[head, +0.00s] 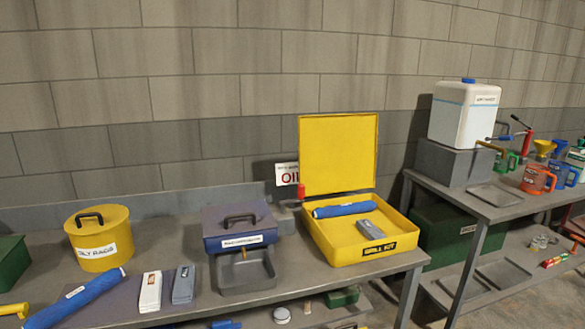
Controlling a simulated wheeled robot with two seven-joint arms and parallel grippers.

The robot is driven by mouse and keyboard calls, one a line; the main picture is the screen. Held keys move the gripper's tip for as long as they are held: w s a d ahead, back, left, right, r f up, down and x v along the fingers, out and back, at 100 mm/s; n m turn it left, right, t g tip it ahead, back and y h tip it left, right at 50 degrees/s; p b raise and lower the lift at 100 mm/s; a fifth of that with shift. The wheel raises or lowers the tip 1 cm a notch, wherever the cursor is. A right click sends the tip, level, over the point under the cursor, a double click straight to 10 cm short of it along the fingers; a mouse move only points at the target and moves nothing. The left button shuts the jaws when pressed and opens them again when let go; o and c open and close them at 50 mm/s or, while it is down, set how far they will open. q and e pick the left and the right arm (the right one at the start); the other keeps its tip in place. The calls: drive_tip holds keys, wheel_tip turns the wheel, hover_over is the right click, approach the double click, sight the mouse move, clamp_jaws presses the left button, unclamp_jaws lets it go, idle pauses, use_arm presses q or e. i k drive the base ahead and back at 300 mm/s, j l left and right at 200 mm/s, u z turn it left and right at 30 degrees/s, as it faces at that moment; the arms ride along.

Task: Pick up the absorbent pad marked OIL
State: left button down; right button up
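A white folded pad (150,291) and a grey folded pad (183,284) lie side by side on the bench, left of centre. Both carry small labels that are too small to read, so I cannot tell which is marked OIL. Another grey pad (370,229) lies inside the open yellow spill kit box (378,249), in front of a blue roll (342,210). Neither of my grippers is in view.
A long blue roll (76,299) lies left of the white pad. A yellow rag can (100,238) stands behind it. A blue-grey box with a tray (240,233) stands right of the grey pad. A second bench (500,205) at right holds a white container (463,115).

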sight(150, 300)
drive_tip(key=i+j+z, duration=0.1)
drive_tip(key=j+z, duration=0.2)
drive_tip(key=j, duration=0.75)
drive_tip(key=j+z, duration=0.25)
drive_tip(key=j, duration=0.8)
drive_tip(key=j+z, duration=0.3)
drive_tip(key=j, duration=0.8)
drive_tip(key=u, duration=0.45)
